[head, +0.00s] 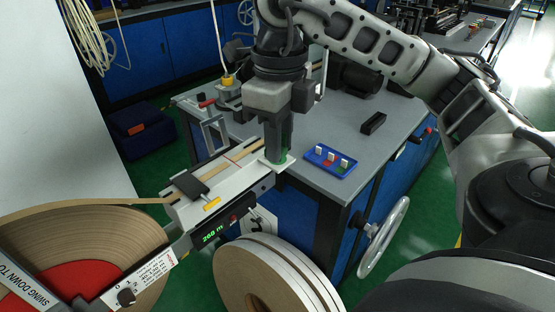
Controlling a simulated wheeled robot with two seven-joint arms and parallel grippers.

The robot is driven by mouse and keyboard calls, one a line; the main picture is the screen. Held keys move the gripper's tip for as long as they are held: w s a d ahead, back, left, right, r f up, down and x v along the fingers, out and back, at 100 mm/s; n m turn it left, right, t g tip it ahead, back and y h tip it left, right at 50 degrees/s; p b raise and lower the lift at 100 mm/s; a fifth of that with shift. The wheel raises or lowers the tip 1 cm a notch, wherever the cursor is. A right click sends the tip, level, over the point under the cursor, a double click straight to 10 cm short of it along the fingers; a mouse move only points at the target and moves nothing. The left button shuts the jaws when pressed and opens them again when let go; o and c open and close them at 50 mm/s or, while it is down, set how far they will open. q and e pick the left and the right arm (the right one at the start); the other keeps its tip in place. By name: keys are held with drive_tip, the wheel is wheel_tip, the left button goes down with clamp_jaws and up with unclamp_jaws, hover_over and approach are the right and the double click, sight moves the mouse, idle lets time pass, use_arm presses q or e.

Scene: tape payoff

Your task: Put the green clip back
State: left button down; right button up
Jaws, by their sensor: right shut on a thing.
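My right gripper (278,150) points straight down over the right end of the pale tape track (232,165), near the table's front edge. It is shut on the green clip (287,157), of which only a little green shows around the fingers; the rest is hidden. The clip is at or just above the end of the track; I cannot tell if it touches. My left gripper is not in view.
A tape roll (120,235) with a red hub stands at the lower left, its tape running to the track. A green display box (213,236) is below the track. Large rolls (250,265) stand in front.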

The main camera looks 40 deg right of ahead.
drive_tip(key=shift+s+d+r+m, duration=0.2)
drive_tip(key=shift+m, duration=0.4)
drive_tip(key=shift+s+d+r+m, duration=0.15)
drive_tip(key=shift+m, duration=0.45)
drive_tip(key=shift+w+d+m, duration=0.15)
drive_tip(key=shift+d+m, duration=0.05)
drive_tip(key=shift+m, duration=0.1)
drive_tip(key=w+d+f, duration=0.2)
drive_tip(key=w, duration=0.1)
drive_tip(key=w+d+f+b, duration=0.1)
drive_tip(key=w+d+f, duration=0.4)
drive_tip(key=w+f, duration=0.1)
drive_tip(key=shift+w+d+f, duration=0.1)
drive_tip(key=shift+w+d, duration=0.15)
drive_tip(key=shift+d, duration=0.1)
drive_tip(key=shift+w+d+f, duration=0.2)
drive_tip(key=shift+w+f, duration=0.1)
drive_tip(key=shift+f, duration=0.2)
drive_tip(key=f, duration=0.3)
drive_tip(key=shift+w+d+f, duration=0.15)
drive_tip(key=shift+w+d, duration=0.05)
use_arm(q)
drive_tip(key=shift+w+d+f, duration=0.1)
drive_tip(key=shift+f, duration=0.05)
use_arm(e)
drive_tip(key=shift+f, duration=0.15)
